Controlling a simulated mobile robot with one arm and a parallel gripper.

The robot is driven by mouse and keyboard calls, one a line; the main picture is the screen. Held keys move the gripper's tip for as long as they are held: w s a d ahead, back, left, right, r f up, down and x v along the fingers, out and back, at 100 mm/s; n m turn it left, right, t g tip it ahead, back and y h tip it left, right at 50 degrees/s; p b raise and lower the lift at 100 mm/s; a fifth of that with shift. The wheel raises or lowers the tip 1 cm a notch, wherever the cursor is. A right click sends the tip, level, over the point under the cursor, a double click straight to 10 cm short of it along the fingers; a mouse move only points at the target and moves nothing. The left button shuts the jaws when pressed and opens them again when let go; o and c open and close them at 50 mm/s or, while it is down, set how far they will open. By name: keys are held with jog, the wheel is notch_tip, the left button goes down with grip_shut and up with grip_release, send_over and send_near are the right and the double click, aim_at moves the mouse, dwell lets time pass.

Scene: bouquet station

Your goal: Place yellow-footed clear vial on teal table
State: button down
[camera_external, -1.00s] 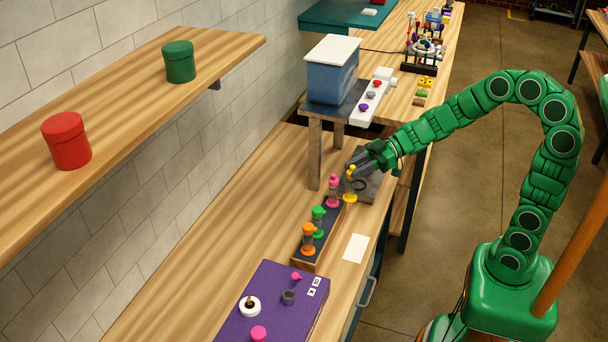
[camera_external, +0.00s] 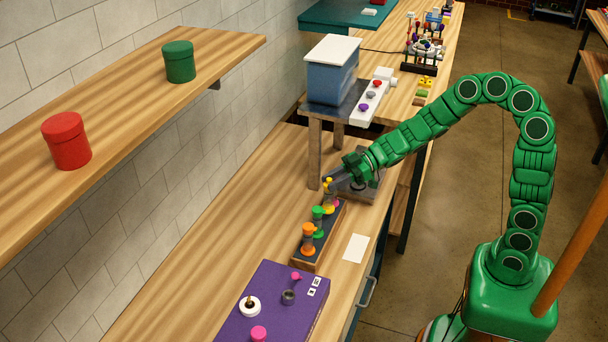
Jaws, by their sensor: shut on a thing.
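My gripper (camera_external: 331,184) is shut on the yellow-footed clear vial (camera_external: 329,208), which looks upright. The vial is at the far end of the wooden vial rack (camera_external: 306,264), in front of the pink vial (camera_external: 337,202), which is mostly hidden. I cannot tell whether the held vial touches the rack or the pink vial. A green vial (camera_external: 318,220) and an orange vial (camera_external: 308,240) stand in the rack. The teal table (camera_external: 340,18) is at the top of the view, far from my gripper.
A small stand with a blue, white-topped box (camera_external: 332,75) rises behind my gripper. A white button strip (camera_external: 370,102) lies beside it. A purple board (camera_external: 265,305) and white card (camera_external: 355,248) lie nearer. A shelf (camera_external: 115,110) holds red and green canisters.

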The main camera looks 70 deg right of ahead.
aim_at(328, 198)
jog(key=shift+w+f, duration=0.5)
jog(key=shift+f, duration=0.25)
jog(key=shift+s+f, duration=0.1)
jog(key=shift+f, duration=1)
jog(key=shift+f, duration=0.2)
jog(key=c, duration=0.8)
grip_release()
